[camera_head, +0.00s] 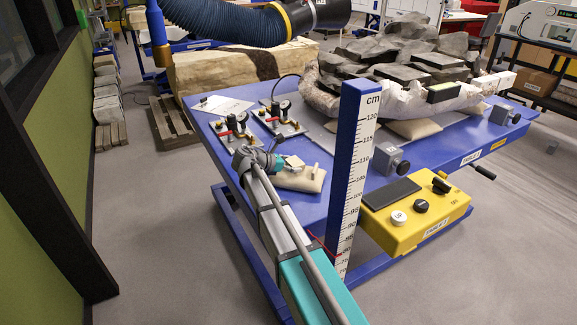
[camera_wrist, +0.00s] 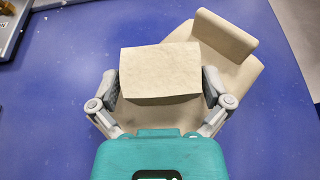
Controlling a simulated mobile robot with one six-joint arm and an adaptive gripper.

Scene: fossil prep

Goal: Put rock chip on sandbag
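The rock chip (camera_wrist: 160,72) is a pale beige slab between the two fingers of my gripper (camera_wrist: 160,88) in the wrist view. Both finger pads appear to press on its sides. In the head view the chip (camera_head: 293,162) shows at the end of my gripper (camera_head: 281,162). The tan sandbag (camera_wrist: 237,72) lies below and behind the chip in the wrist view, partly hidden by it. In the head view the sandbag (camera_head: 305,181) lies on the blue table. I cannot tell whether the chip touches it.
A beige bar-like piece (camera_wrist: 226,34) lies at the sandbag's far edge. A white centimetre post (camera_head: 357,170) stands close right of my gripper. Gauge assemblies (camera_head: 282,122) sit behind. A yellow control box (camera_head: 415,215) is at the front edge. Dark rocks (camera_head: 410,55) fill the table's back.

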